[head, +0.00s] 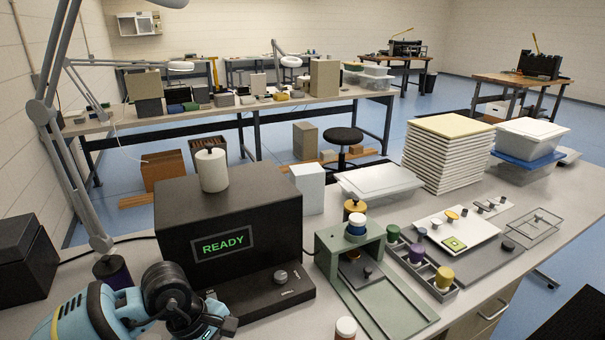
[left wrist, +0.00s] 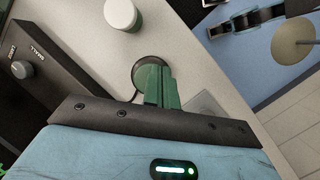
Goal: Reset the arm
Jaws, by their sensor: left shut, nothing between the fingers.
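My left arm comes in at the lower left of the head view. Its gripper (head: 222,326) is low, by the front of a black box (head: 228,232) whose screen reads READY. In the left wrist view the green fingers (left wrist: 152,80) are closed together with nothing between them. They are apart from the knob (left wrist: 22,69) of the black box, and a round white cap (left wrist: 120,14) lies beyond them. A green press (head: 350,255) stands right of the black box. My right gripper does not show.
A white-capped jar (head: 346,328) stands near the front edge. A tray of coloured knobs (head: 420,262), a white board (head: 458,236) and stacked panels (head: 447,155) lie to the right. A lamp arm (head: 62,130) rises at the left. A dark box (head: 25,258) sits at the far left.

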